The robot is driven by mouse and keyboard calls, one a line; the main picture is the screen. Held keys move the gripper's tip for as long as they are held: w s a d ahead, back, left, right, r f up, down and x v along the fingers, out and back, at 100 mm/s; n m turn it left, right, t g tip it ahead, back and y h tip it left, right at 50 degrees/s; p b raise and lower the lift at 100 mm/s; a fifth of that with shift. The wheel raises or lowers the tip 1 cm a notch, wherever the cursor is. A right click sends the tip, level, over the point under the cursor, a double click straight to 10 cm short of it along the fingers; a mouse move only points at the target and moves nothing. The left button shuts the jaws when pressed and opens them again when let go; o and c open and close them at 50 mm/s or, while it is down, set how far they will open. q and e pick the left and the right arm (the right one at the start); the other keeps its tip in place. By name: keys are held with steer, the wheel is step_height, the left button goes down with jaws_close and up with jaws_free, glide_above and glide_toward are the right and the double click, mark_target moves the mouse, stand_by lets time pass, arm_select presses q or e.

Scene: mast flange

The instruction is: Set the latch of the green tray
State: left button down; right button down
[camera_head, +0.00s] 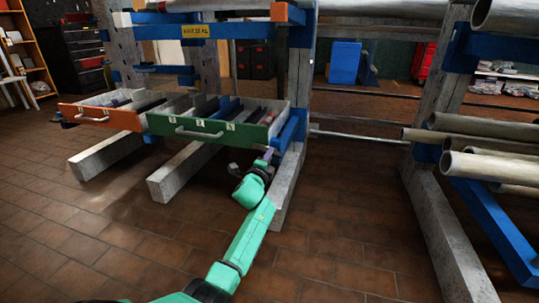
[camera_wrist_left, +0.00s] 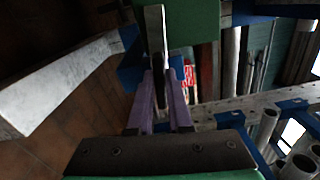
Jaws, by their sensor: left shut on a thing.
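The green tray (camera_head: 222,139) is in the middle left of the head view, with a pale handle on its front and several dividers inside. Its green end also shows at the top of the wrist view (camera_wrist_left: 195,20). A thin grey metal lever, apparently the latch (camera_wrist_left: 155,32), runs up beside it there. The purple fingers of my left gripper (camera_wrist_left: 160,78) are closed around the lever's lower part. In the head view my left gripper (camera_head: 268,154) is at the tray's right front corner, where the latch is too small to make out. My right gripper is not in view.
An orange-fronted tray (camera_head: 98,117) sits left of the green one. A grey upright (camera_head: 300,75) and blue bracket stand close to the gripper's right. Grey beams (camera_head: 180,172) extend along the floor below the trays. Pipes (camera_head: 490,167) lie on the right rack. The tiled floor in front is clear.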

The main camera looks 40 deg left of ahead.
arm_select(q)
steer(key=shift+n, duration=0.8)
steer(key=c, duration=0.8)
jaws_free()
steer(key=shift+c, duration=0.2)
